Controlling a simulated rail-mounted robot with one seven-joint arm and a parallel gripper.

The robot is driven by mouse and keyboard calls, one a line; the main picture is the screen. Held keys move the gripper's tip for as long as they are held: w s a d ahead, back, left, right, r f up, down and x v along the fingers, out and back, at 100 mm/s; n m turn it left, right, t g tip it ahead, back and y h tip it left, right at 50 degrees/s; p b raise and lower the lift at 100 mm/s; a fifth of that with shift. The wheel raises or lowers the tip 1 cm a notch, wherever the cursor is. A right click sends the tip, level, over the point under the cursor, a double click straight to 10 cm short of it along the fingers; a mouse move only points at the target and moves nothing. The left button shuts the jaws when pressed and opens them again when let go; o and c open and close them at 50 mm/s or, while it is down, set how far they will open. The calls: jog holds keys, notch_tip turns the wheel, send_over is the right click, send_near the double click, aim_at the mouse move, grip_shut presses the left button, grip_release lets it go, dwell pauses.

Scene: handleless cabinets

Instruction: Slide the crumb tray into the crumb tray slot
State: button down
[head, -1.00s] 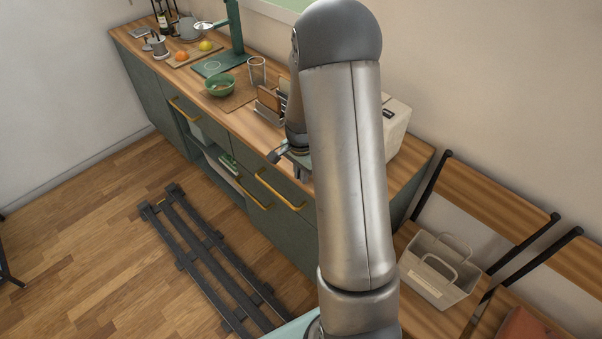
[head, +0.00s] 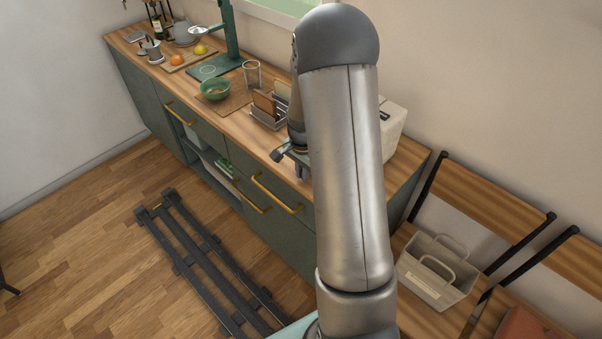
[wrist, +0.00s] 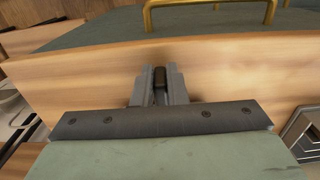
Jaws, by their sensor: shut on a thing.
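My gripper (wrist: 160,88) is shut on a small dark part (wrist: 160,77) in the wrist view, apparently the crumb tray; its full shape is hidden. In the head view my gripper (head: 292,158) is over the counter's front edge, partly behind my arm. A cream toaster-like box (head: 392,127) stands on the counter's right end, partly hidden by my arm. The crumb tray slot is not visible in either view.
The wooden counter (head: 232,127) holds a rack with boards (head: 268,112), a glass (head: 251,73) and a green bowl (head: 215,88) left of my gripper. Gold handles (head: 275,191) stick out of the drawers below. A beige basket (head: 435,275) sits at the right.

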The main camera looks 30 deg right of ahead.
jog(key=shift+w+d+b, duration=0.1)
jog(key=shift+w+d, duration=0.45)
jog(key=shift+d, duration=1.15)
jog(key=shift+w+d+b, duration=0.1)
jog(key=shift+w+d, duration=0.4)
jog(key=shift+d, duration=1.2)
jog(key=shift+w+d+b, duration=0.1)
jog(key=shift+w+d, duration=0.45)
jog(key=shift+d, duration=1.15)
jog(key=c, duration=1.4)
grip_release()
jog(key=shift+o, duration=0.2)
notch_tip(320, 180, up, 18)
jog(key=b, duration=0.1)
jog(key=shift+f, duration=0.25)
